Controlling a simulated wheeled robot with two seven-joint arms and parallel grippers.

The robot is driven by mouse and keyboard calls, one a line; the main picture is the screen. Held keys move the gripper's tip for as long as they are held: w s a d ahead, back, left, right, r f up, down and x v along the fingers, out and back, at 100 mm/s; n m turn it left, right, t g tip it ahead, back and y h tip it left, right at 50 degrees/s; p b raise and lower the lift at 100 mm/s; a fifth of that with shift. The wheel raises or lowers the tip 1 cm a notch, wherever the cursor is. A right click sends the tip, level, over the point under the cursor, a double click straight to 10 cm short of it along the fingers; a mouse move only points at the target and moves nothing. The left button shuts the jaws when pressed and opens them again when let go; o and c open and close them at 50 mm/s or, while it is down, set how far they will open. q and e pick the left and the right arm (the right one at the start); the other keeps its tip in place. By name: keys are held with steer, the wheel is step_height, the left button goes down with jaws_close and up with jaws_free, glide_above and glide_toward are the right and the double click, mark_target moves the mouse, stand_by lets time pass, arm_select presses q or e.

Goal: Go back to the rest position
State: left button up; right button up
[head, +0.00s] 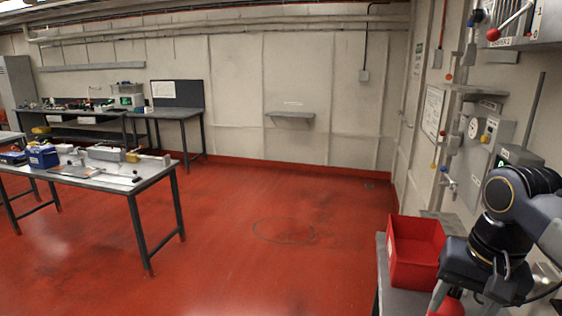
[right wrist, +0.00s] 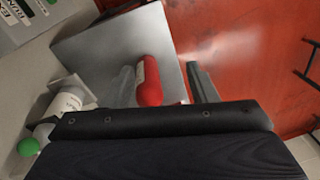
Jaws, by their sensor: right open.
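My right gripper (head: 460,309) hangs at the lower right of the head view, pointing down over the grey side table. In the right wrist view its two fingers are apart, and the gripper (right wrist: 160,70) is open. A red rounded object (right wrist: 150,85) with a pale label shows between the fingers, over the grey tabletop; whether it touches either finger I cannot tell. Part of this red object (head: 448,307) also shows at the bottom of the head view. My left gripper is not in view.
A red open bin (head: 413,252) stands on the grey side table (head: 383,273), left of my right arm. Wall pipes and a gauge panel (head: 490,130) are close behind. A cluttered workbench (head: 110,180) stands at left. The red floor (head: 270,240) between is clear.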

steer(key=s+a+f+n+t+y, duration=0.1)
steer(key=s+a+f+n+t, duration=0.1)
steer(key=s+a+f, duration=0.2)
steer(key=s+a+f+n+t+y, duration=0.2)
steer(key=s+a+f, duration=0.2)
steer(key=f, duration=0.6)
steer(key=shift+s+a+f+t, duration=0.25)
steer(key=shift+s+f+t, duration=0.1)
steer(key=shift+s, duration=0.85)
